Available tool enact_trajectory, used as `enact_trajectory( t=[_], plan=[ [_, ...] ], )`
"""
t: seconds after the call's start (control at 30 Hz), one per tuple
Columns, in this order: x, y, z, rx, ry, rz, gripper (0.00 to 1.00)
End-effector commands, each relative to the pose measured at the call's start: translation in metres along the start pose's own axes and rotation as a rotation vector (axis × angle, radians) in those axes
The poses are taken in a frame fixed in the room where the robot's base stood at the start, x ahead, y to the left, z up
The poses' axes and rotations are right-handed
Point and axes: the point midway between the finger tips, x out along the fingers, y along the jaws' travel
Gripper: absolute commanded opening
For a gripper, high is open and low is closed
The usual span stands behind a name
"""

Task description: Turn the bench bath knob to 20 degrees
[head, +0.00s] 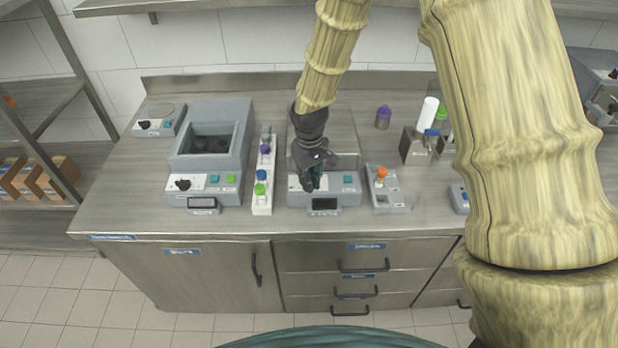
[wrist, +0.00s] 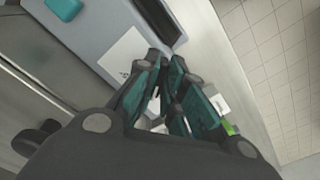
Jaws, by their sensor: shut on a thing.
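My gripper (head: 311,184) reaches down to the front panel of the middle grey bench unit (head: 351,189), at the left part of that panel. Its teal-padded fingers (wrist: 165,92) are shut on the knob there, which the fingers hide almost fully. The knob's pointer and angle cannot be read. The panel's white label (wrist: 122,60) shows beside the fingers in the wrist view. The unit also has a teal button (head: 348,179) and a dark display (head: 324,204). I cannot read which unit is named as the bath.
A larger grey unit with an open well (head: 232,165) and a black knob (head: 183,184) stands left. Between them is a white rack (head: 262,200) of coloured-cap tubes. A small grey device (head: 390,201) with an orange-capped item stands right. A purple-capped bottle (head: 383,118) stands behind.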

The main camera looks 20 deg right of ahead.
Motion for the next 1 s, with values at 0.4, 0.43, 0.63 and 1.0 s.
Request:
enact_trajectory(
  t=[0.4,0.43,0.63,1.0],
  plan=[
    [-0.0012,0.0027,-0.0004,-0.395,0.000,0.000,0.00],
    [-0.0012,0.0028,-0.0005,-0.424,0.000,0.000,0.00],
    [-0.0015,0.0039,-0.0011,-0.608,0.001,0.000,0.00],
    [-0.0010,0.0047,-0.0020,-0.869,0.000,0.000,0.00]
  ],
)
